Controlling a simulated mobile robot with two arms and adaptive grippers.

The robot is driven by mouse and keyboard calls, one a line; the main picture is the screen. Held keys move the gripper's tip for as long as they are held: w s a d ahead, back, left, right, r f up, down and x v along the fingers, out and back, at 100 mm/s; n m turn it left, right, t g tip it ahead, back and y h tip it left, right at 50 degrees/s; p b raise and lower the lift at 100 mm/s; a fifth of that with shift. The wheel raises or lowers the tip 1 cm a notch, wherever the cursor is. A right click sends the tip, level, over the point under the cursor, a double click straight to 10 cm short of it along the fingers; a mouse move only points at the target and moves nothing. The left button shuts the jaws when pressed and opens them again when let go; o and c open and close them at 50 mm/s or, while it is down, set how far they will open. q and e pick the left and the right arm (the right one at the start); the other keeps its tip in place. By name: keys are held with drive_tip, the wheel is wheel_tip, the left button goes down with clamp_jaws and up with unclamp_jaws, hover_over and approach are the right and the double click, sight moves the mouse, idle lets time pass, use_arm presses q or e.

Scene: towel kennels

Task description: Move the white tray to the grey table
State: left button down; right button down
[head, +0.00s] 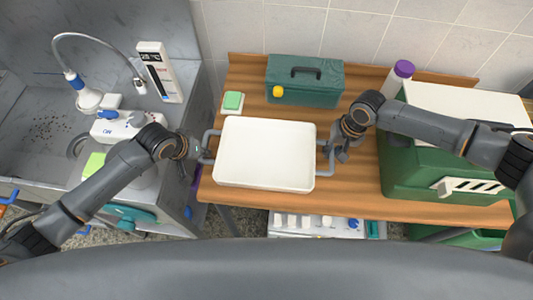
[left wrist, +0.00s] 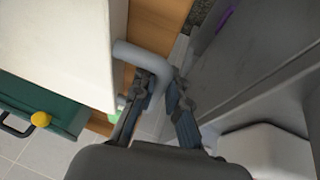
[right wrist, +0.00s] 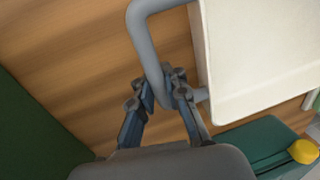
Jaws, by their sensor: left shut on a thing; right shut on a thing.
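The white tray (head: 265,153) is empty, with a grey loop handle on each short side. In the head view it is over the left part of the wooden table (head: 362,195); I cannot tell whether it touches the table. My left gripper (head: 199,150) is shut on the tray's left handle, and the left wrist view shows this handle (left wrist: 143,57) between the fingers. My right gripper (head: 335,148) is shut on the right handle, which shows in the right wrist view (right wrist: 143,42). No grey table can be made out for certain.
A dark green toolbox (head: 305,82) stands behind the tray, beside a green-and-white block (head: 232,102). A green crate with a white lid (head: 455,104) and a purple-capped bottle (head: 400,74) stand at the right. A grey sink unit (head: 40,120) is at the left.

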use_arm(q)
drive_tip(key=shift+r, duration=0.1)
use_arm(e)
drive_tip(key=shift+r, duration=0.1)
